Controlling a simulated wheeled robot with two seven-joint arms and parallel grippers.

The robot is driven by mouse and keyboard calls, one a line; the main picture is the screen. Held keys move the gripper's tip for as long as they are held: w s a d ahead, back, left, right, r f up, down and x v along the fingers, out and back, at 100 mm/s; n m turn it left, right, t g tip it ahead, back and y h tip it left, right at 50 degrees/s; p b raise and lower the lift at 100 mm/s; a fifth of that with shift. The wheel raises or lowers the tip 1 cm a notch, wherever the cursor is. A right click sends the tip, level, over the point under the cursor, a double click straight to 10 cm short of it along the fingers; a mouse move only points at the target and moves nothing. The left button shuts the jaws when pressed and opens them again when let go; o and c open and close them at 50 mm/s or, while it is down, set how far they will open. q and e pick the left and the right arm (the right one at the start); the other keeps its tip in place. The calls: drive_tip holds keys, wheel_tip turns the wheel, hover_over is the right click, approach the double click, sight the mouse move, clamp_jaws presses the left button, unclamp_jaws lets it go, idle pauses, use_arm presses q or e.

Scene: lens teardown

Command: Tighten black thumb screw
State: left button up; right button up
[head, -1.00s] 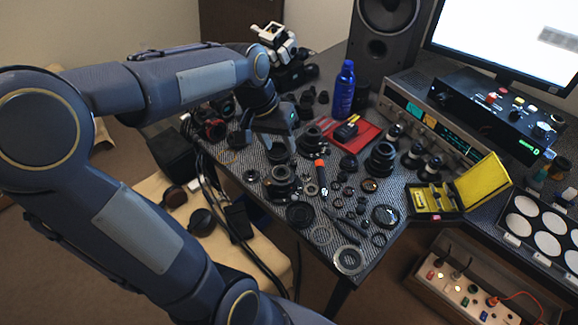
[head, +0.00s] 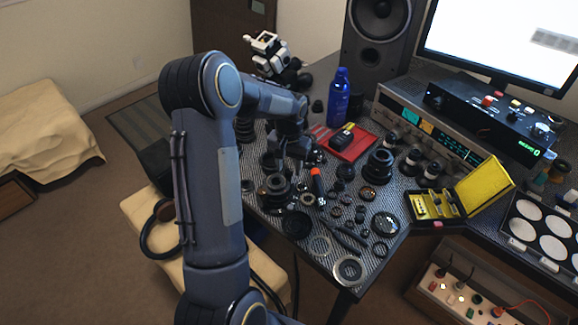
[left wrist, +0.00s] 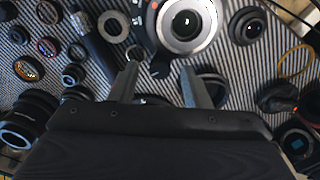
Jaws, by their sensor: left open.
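My left gripper (head: 300,152) hangs over the back left part of the cluttered work mat. In the left wrist view its two fingers (left wrist: 159,74) are apart with nothing held between them. Just beyond the fingertips is a silver-ringed lens body (left wrist: 186,20). No black thumb screw can be picked out surely in the head view. My right gripper is out of view.
A red tray (head: 365,145), a blue bottle (head: 339,98) and an open yellow case (head: 484,184) stand beyond.

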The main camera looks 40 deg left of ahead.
use_arm(q)
drive_tip(key=shift+f, duration=0.35)
clamp_jaws()
drive_tip(key=shift+m, duration=0.4)
drive_tip(key=m, duration=0.4)
drive_tip(key=shift+m, duration=0.4)
drive_tip(key=m, duration=0.6)
idle(0.4)
